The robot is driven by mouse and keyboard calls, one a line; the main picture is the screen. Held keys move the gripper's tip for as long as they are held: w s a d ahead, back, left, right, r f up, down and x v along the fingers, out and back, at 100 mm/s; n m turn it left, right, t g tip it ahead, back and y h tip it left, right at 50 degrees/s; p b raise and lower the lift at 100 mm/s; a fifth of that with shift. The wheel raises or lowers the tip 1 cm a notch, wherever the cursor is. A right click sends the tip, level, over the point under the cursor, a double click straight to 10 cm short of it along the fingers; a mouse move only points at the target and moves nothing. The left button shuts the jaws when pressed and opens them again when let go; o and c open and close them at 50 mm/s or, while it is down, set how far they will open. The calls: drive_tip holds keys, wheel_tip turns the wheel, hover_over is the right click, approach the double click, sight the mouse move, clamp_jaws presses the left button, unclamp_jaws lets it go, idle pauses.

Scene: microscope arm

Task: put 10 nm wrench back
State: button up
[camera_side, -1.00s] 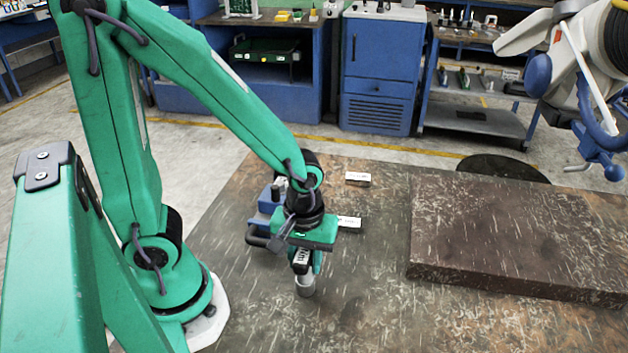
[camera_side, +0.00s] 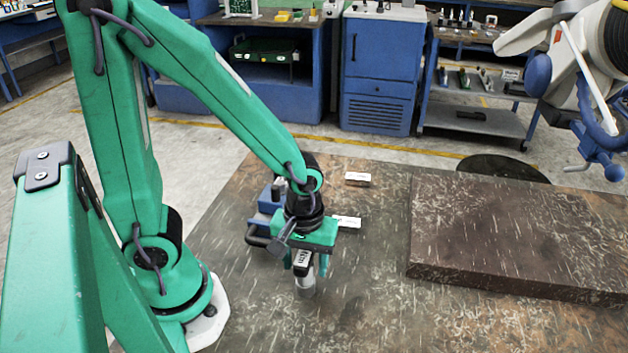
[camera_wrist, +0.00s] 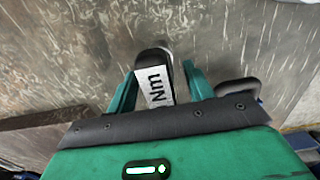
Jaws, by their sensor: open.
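My gripper (camera_side: 306,270) is low over the brown table, pointing down. Its fingers are open. A wrench-like tool with a black body, a white label and a grey metal end (camera_side: 304,285) is between and below the fingers. In the wrist view my gripper (camera_wrist: 160,88) has one finger on each side of this tool (camera_wrist: 157,84). Its label reads "Nm"; the number is hidden. I cannot tell whether either finger touches it.
A blue and black object (camera_side: 268,200) is just behind my gripper, partly hidden. Two small white-labelled blocks, a near one (camera_side: 348,222) and a far one (camera_side: 357,179), lie behind it. A thick brown slab (camera_side: 510,235) fills the right. The front table is clear.

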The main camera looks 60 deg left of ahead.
drive_tip(key=shift+r, duration=0.1)
drive_tip(key=shift+r, duration=6.05)
drive_tip(key=s+a+r+m+t, duration=0.1)
drive_tip(key=a+r+m+t, duration=0.4)
drive_tip(key=m, duration=0.4)
drive_tip(key=shift+a+r+t, duration=0.3)
drive_tip(key=shift+a+r, duration=0.25)
drive_tip(key=shift+a, duration=0.15)
